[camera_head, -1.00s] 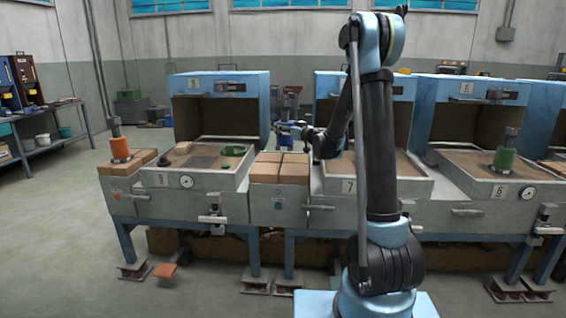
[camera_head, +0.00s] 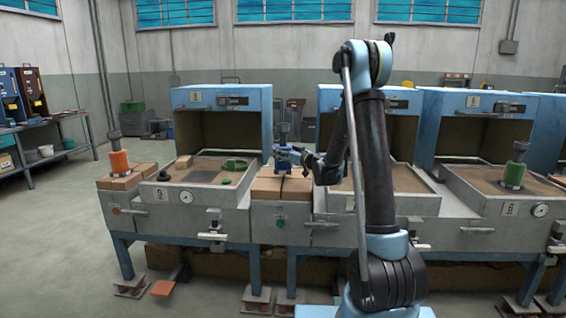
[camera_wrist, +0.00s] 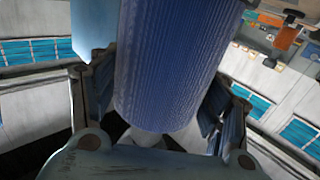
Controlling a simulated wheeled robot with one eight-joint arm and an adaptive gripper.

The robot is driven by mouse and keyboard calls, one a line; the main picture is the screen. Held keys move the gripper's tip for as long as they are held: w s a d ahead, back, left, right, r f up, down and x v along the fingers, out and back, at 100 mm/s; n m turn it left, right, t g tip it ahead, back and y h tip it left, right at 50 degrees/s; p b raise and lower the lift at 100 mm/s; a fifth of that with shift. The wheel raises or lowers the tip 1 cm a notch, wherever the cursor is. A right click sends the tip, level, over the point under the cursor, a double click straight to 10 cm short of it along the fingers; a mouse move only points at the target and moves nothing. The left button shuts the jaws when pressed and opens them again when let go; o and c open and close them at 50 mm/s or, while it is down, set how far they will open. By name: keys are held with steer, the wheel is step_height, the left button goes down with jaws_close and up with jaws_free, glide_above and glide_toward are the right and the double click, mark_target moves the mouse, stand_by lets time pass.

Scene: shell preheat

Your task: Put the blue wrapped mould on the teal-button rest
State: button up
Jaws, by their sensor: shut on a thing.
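The blue wrapped mould (camera_head: 284,157) is a blue ribbed cylinder with a grey stem on top, upright in the head view. It fills the middle of the wrist view (camera_wrist: 175,60). My gripper (camera_head: 291,157) is shut around it, with dark fingers on both sides. The teal-button rest (camera_head: 267,212) is a grey stand topped with tan bricks, between oven 9 and the oven to its right. Its teal button (camera_head: 280,223) is on the front. The mould is at the bricks' back edge in the picture; I cannot tell whether it touches them.
An orange wrapped mould (camera_head: 119,163) stands on the brick rest with a red button at left. A green mould (camera_head: 515,170) stands in the right oven's tray. A green ring (camera_head: 235,164) lies in oven 9's tray. My arm hides part of the middle oven.

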steer(key=shift+f, duration=1.8)
steer(key=o, duration=1.5)
steer(key=shift+c, duration=0.2)
steer(key=v, duration=1.2)
steer(key=s+d+m+g+h, duration=0.1)
steer(key=s+g+h, duration=0.15)
steer(key=s, duration=0.75)
steer(key=s+d+g+h, duration=0.15)
steer(key=s+g, duration=0.25)
steer(key=s, duration=0.6)
steer(key=s+d+f+m+g+h, duration=0.2)
steer(key=s+d, duration=0.6)
steer(key=s, duration=0.5)
steer(key=s+d+f+m+g+h, duration=0.2)
steer(key=s+d+f+m+h, duration=0.3)
steer(key=s+d, duration=0.4)
steer(key=s+f+h, duration=0.1)
steer(key=s, duration=0.3)
steer(key=shift+f, duration=0.15)
